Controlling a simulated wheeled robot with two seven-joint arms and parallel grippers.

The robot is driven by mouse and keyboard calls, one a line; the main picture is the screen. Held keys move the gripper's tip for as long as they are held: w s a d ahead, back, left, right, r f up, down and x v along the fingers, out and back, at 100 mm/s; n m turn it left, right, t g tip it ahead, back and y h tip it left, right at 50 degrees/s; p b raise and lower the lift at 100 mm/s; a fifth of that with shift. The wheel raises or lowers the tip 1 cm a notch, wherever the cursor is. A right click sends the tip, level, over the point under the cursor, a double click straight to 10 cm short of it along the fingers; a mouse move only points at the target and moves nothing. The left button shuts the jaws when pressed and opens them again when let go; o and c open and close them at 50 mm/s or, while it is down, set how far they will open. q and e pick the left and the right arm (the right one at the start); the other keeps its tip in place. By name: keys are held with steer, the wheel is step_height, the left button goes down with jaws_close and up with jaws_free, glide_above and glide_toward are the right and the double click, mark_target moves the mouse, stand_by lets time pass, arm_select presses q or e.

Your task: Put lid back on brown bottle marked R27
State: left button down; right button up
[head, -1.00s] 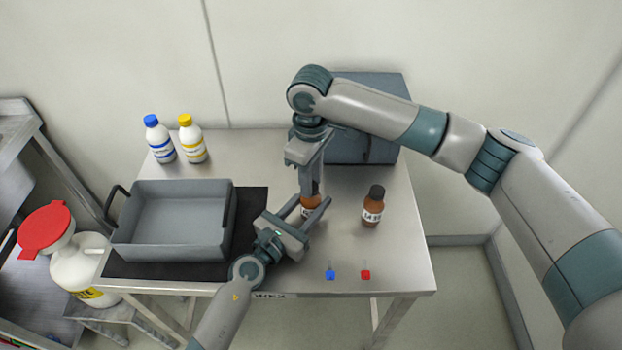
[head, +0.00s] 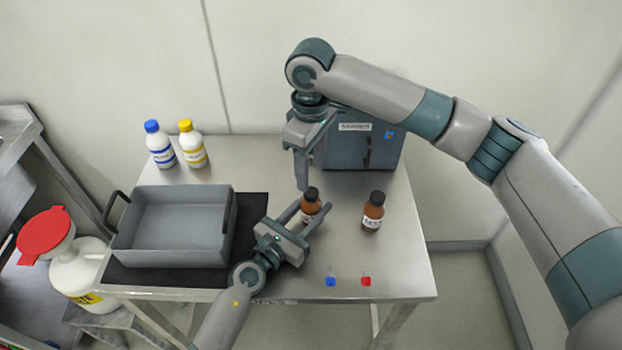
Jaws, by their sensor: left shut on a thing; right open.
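A brown bottle (head: 311,207) with a black lid (head: 311,193) stands upright between the fingers of my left gripper (head: 308,217), which is shut on it. A second brown bottle (head: 372,216) with a black lid (head: 377,197) stands to its right. The label print on both is too small to read, so I cannot tell which is R27. My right gripper (head: 302,170) is open, pointing down, above and behind the held bottle, and nothing shows in it.
A grey tray (head: 124,245) sits on a black mat (head: 250,204) at the left. White bottles with blue (head: 160,146) and yellow (head: 192,146) caps stand behind it. A dark box (head: 368,148) is at the back. Small blue (head: 330,281) and red (head: 365,281) items lie at the front edge.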

step_height(320, 180, up, 6)
stand_by(0.4)
arm_select(q)
steer(key=c, duration=1)
jaws_free()
steer(key=shift+s, duration=0.1)
steer(key=b+v, duration=0.3)
steer(key=v, duration=1.2)
steer(key=shift+s+a+f, duration=0.15)
steer(key=shift+s+a, duration=0.1)
steer(key=shift+v, duration=0.75)
arm_select(e)
step_height(320, 180, down, 3)
steer(key=shift+f, duration=0.15)
